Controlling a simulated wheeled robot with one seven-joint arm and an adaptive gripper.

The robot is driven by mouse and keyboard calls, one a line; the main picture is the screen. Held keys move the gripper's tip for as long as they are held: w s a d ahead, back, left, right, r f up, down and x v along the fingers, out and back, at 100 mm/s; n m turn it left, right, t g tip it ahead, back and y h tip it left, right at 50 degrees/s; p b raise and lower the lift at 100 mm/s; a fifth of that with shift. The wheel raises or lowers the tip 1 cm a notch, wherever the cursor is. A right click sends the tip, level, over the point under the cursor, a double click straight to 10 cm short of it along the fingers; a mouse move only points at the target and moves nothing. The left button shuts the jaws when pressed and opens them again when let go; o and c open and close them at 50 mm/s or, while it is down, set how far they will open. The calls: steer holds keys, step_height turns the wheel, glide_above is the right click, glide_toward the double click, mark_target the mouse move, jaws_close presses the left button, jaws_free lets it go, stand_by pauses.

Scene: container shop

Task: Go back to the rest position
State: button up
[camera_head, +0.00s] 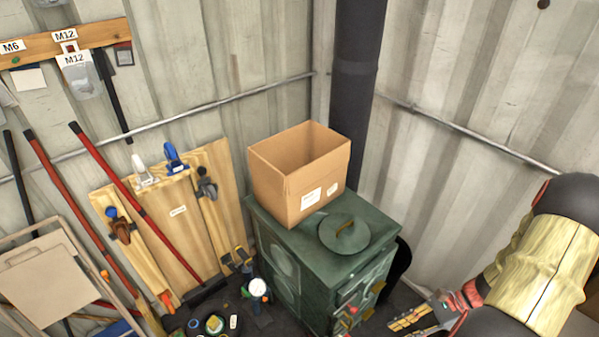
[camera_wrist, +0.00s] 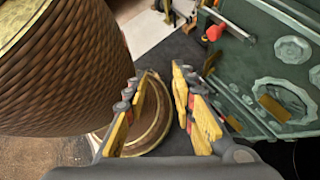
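My gripper (camera_head: 408,327) is at the lower right of the head view, low beside the front right of a dark green stove (camera_head: 316,258). In the wrist view my gripper (camera_wrist: 160,80) has its two yellow-padded fingers apart, with nothing held between them. A round brown, gold-rimmed disc (camera_wrist: 158,130) shows behind and between the fingers. The stove (camera_wrist: 285,85) fills the right of the wrist view.
A large brown ribbed vessel (camera_wrist: 62,65) is close to the left finger. An open cardboard box (camera_head: 285,185) and a round lid (camera_head: 343,234) sit on the stove. A black pipe (camera_head: 356,70) rises behind. Boards and long-handled tools (camera_head: 110,180) lean at left.

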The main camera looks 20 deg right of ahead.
steer(key=w+a+r+n+h, duration=0.2)
steer(key=a+r+n+h, duration=0.3)
steer(key=r+n, duration=0.6)
steer(key=w+a+r+n+h, duration=0.2)
steer(key=a+r+n+h, duration=0.35)
steer(key=r, duration=0.85)
steer(key=a+r+n+t, duration=0.4)
steer(key=a+r+n, duration=0.1)
steer(key=a+r, duration=0.4)
steer(key=shift+a+r, duration=0.3)
steer(key=shift+a, duration=0.1)
steer(key=shift+o, duration=0.2)
steer(key=shift+y, duration=0.25)
